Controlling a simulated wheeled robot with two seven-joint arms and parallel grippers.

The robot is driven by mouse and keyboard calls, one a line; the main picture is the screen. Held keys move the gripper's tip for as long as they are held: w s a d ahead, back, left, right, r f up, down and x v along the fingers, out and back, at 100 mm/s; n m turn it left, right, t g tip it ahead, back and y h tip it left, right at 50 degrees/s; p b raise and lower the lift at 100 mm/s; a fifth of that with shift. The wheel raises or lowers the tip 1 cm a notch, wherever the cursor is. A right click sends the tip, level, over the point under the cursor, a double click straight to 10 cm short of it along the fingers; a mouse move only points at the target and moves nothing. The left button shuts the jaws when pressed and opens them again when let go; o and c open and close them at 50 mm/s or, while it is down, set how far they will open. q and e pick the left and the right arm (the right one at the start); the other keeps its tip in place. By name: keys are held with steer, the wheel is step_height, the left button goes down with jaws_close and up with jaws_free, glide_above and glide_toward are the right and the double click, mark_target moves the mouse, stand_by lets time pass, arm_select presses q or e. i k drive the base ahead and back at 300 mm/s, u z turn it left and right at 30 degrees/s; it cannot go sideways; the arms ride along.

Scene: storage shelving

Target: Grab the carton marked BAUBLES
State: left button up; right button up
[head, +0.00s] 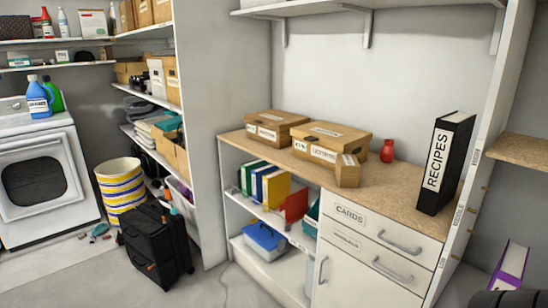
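I cannot make out the word BAUBLES on any carton. A brown lidded carton (276,122) with a white label too small to read sits on the wooden counter. To its right is a second lidded carton (331,136), whose label seems to read LETTERS. A small carton (347,171) stands at that one's front right corner, its marking unclear. More brown cartons stand on the left shelving, on the top shelf (143,13) and lower down (173,153), with no word I can read. Neither of my grippers is in view.
A black wheeled case (155,245) and a striped basket (121,185) stand on the floor at left. A washing machine (42,175) is farther left.

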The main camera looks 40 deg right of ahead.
mark_target(347, 173)
steer(key=z, duration=0.1)
steer(key=i, duration=1.85)
steer(key=z, duration=0.7)
